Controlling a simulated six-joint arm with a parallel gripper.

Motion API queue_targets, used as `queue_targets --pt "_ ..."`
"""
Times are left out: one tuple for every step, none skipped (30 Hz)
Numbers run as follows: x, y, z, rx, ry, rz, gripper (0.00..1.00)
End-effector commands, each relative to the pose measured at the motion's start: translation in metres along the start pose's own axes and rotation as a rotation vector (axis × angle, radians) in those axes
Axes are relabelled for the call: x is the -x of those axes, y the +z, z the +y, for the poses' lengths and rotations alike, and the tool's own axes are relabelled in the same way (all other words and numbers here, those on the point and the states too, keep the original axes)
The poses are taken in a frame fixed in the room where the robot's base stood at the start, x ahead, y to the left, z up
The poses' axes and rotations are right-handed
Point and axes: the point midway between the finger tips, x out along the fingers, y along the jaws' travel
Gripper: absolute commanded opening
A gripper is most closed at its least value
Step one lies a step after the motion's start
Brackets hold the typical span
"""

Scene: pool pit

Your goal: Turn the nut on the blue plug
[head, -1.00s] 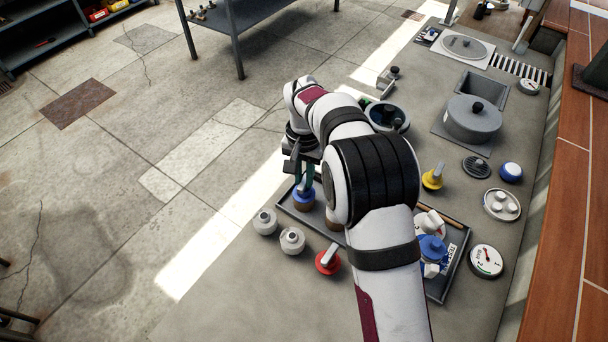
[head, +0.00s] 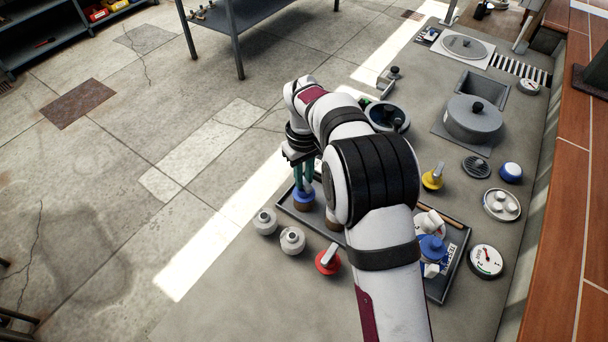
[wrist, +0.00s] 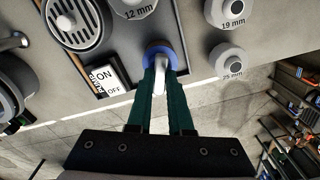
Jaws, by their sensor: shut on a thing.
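In the wrist view, the two green fingers of my gripper (wrist: 160,88) are shut on the nut piece, one on each side. The nut's far faces are hidden by the fingers.
Two grey plugs (head: 292,240) and a red plug (head: 328,262) stand in front of the tray. An ON/OFF sign (wrist: 105,82) and a drain grate (wrist: 75,22) are close by in the wrist view.

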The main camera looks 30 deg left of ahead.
Motion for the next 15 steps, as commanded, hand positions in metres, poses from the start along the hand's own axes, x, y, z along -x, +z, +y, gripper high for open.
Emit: queue_targets --pt "0.0000 0.0001 0.0001 0.039 0.000 0.000 0.00" --pt "0.0000 0.0001 0.0001 0.067 0.000 0.000 0.00" --pt "0.0000 0.0001 0.0001 0.105 0.000 0.000 0.00" --pt "0.0000 0.0001 0.0001 0.134 0.000 0.000 0.00" --pt "0.0000 0.0001 0.0001 0.162 0.000 0.000 0.00" --pt "0.0000 0.0001 0.0001 0.200 0.000 0.000 0.00" --pt "0.0000 0.0001 0.0001 0.229 0.000 0.000 0.00" --pt "0.0000 0.0001 0.0001 0.257 0.000 0.000 0.00" --pt "0.0000 0.0001 0.0001 0.295 0.000 0.000 0.00" --pt "0.0000 0.0001 0.0001 0.324 0.000 0.000 0.00" --pt "0.0000 0.0001 0.0001 0.352 0.000 0.000 0.00" --pt "0.0000 0.0001 0.0001 0.390 0.000 0.000 0.00" --pt "0.0000 0.0001 0.0001 0.419 0.000 0.000 0.00" --pt "0.0000 0.0001 0.0001 0.447 0.000 0.000 0.00" --pt "0.0000 0.0001 0.0002 0.485 0.000 0.000 0.00"
